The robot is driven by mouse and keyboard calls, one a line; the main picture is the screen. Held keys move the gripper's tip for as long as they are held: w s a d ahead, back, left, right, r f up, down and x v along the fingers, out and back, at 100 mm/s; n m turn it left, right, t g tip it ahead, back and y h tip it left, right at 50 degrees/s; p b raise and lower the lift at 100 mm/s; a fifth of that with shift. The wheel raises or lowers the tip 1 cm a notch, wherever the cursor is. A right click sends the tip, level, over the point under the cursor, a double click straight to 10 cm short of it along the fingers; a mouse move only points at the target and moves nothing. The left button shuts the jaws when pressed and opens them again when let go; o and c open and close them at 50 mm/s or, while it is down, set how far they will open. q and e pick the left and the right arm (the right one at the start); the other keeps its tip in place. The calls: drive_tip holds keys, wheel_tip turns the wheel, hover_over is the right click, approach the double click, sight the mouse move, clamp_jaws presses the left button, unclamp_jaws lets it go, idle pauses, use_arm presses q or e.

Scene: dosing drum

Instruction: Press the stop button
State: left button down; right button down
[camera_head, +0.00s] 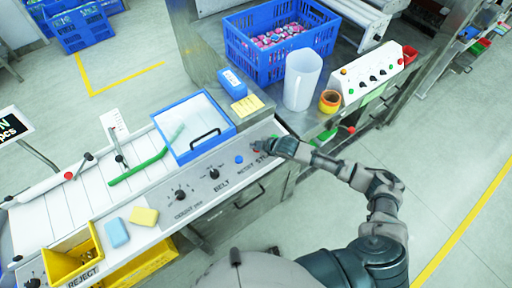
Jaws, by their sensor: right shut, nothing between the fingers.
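The stop button (256,150) is a small red spot at the right end of the grey control panel (226,172), largely hidden by my right gripper. My right gripper (268,147) is shut and empty, with its fingertips over or right beside the button. I cannot tell whether they touch it. Printed lettering lies just below the gripper. My left gripper is not in view.
A blue button (239,160) and black knobs (214,174) sit left on the panel. A blue-framed tray (194,127) lies behind it.

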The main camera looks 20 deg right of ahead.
drive_tip(key=shift+d, duration=0.2)
drive_tip(key=shift+d+f, duration=0.2)
drive_tip(key=shift+d, duration=0.05)
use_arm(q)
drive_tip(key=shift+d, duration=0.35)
use_arm(e)
drive_tip(key=shift+a, duration=0.15)
drive_tip(key=shift+f, duration=0.1)
